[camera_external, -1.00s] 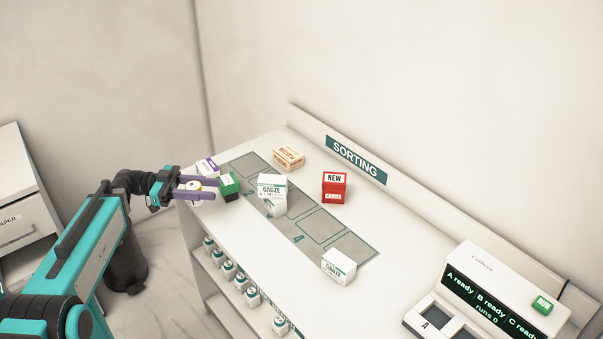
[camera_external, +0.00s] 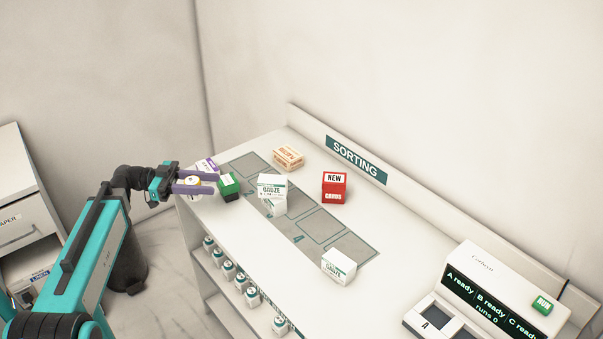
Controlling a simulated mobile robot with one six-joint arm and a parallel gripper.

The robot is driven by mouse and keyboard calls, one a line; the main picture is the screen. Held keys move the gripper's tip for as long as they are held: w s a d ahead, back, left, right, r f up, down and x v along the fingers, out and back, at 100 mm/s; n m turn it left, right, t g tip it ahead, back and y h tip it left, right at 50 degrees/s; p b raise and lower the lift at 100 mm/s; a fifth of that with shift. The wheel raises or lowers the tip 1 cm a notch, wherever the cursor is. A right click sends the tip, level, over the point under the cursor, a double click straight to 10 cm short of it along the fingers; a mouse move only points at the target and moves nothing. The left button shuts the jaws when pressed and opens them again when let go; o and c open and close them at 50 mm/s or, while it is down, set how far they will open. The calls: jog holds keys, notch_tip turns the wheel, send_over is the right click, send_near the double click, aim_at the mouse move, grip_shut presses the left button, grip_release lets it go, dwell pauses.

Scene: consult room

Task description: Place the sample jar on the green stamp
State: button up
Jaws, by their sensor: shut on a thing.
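My gripper (camera_external: 212,184) is at the left end of the sorting counter, its two purple fingers pointing right. It is shut on the sample jar (camera_external: 193,181), a small white round jar with a yellowish mark, partly hidden by the fingers. I cannot tell whether the jar touches the counter. The green stamp (camera_external: 229,183), a small green block with a dark lower part, stands just right of the fingertips. The jar is left of the stamp, not on it.
A white and purple box (camera_external: 207,166) is close behind my gripper. Gauze boxes (camera_external: 271,187) (camera_external: 338,265), a red cards box (camera_external: 334,188) and an orange-white box (camera_external: 288,157) stand on the counter (camera_external: 225,228). Several bottles (camera_external: 228,270) line the shelf below. A machine (camera_external: 485,295) stands at right.

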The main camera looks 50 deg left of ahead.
jog(key=shift+w, duration=0.1)
jog(key=shift+w+a+f+p, duration=0.25)
jog(key=shift+w+a+p, duration=0.8)
jog(key=shift+w, duration=1.15)
jog(key=shift+w+a+f+p, duration=0.25)
jog(key=shift+w+a+p, duration=0.75)
jog(key=shift+w, duration=1.25)
jog(key=shift+w+a+f+p, duration=0.25)
jog(key=shift+w+a+p, duration=0.4)
jog(key=shift+w+a, duration=1.15)
jog(key=shift+w+d, duration=0.45)
jog(key=shift+w+a+f+p, duration=0.1)
jog(key=shift+w+f+p, duration=0.1)
jog(key=shift+f+p, duration=0.6)
jog(key=shift+w+a+f+p, duration=0.15)
jog(key=shift+f+p, duration=0.3)
jog(key=shift+f, duration=0.55)
jog(key=shift+d+f, duration=0.1)
